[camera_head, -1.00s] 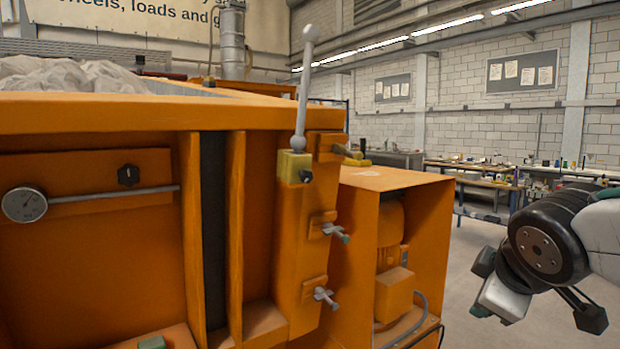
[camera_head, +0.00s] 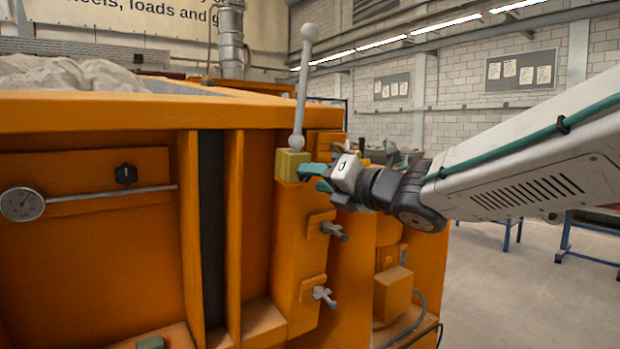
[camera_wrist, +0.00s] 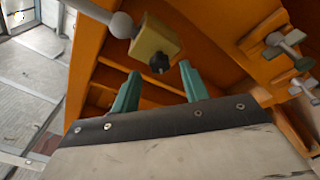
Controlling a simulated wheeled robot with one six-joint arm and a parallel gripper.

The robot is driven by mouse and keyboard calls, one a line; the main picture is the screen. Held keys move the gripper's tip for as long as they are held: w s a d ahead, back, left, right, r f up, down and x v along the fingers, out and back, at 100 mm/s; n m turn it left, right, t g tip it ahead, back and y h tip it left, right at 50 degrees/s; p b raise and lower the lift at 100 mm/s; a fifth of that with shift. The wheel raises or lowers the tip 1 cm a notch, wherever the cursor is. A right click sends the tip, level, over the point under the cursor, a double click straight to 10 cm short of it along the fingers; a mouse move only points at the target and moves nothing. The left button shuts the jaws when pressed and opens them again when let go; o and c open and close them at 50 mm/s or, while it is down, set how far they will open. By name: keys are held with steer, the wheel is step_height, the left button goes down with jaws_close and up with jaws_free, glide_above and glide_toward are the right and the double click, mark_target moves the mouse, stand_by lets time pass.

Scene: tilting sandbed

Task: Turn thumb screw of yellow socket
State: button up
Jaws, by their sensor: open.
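The yellow socket (camera_head: 289,165) sits at the top of the orange post, with a grey ball-ended lever (camera_head: 302,90) standing upright in it. In the wrist view the socket (camera_wrist: 155,42) is near the top centre, and its dark thumb screw (camera_wrist: 159,63) faces my gripper. My gripper (camera_head: 312,178) is at the right side of the socket, with green fingers. In the wrist view my gripper (camera_wrist: 160,80) is open and empty, its fingertips on either side of and just short of the screw. In the head view the thumb screw is hidden behind my fingers.
Two grey wing screws, an upper (camera_head: 334,231) and a lower (camera_head: 325,296), stick out of the orange post below my gripper. The orange cabinet lies behind my gripper.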

steer(key=shift+x, duration=1.35)
steer(key=c, duration=0.9)
